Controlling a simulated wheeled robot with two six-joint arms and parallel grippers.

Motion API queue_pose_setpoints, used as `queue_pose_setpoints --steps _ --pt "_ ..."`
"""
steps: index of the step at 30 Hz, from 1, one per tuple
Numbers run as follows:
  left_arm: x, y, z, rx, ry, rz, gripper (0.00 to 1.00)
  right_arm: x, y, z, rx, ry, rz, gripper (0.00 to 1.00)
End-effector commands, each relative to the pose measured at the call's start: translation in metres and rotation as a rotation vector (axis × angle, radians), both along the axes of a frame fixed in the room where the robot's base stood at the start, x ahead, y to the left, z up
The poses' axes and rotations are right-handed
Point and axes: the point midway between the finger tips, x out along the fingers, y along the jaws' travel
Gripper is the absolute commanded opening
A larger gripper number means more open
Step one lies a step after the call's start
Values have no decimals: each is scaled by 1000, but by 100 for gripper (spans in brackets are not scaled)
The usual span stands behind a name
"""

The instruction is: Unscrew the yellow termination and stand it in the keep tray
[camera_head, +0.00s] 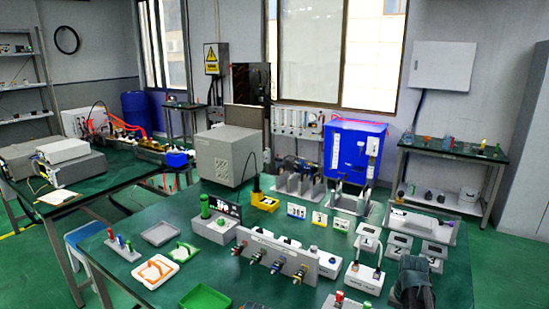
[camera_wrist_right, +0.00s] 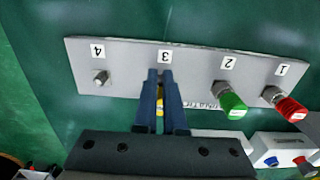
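My right gripper (camera_wrist_right: 160,77) is over the port marked 3 on a grey panel (camera_wrist_right: 125,62) in the right wrist view. Its two blue fingers stand close together with the yellow termination (camera_wrist_right: 159,99) between them, shut on it. The fingers hide most of the termination. It is still at port 3. Which tray is the keep tray I cannot tell: a grey tray (camera_head: 146,233) and a green tray (camera_head: 205,299) are at left.
A green-capped part (camera_wrist_right: 232,104) sits at port 2 and a red-capped part (camera_wrist_right: 290,107) at port 1, close beside my fingers. Port 4 (camera_wrist_right: 101,77) is bare. A white box (camera_wrist_right: 285,146) with blue and red knobs is nearby. Many fixtures crowd the green table.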

Motion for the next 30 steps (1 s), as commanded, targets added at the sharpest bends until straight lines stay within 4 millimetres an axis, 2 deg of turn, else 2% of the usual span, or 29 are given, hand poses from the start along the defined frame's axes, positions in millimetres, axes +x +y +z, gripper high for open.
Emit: queue_pose_setpoints --steps 11,23,30 --pt "0 0 0 0 0 0 50 3 -4 0 -7 -6 -3 0" --pt "0 0 0 0 0 0 50 -6 0 0 -5 -4 -2 0" --pt "0 0 16 0 0 0 50 -6 1 16 -2 -2 -1 0"
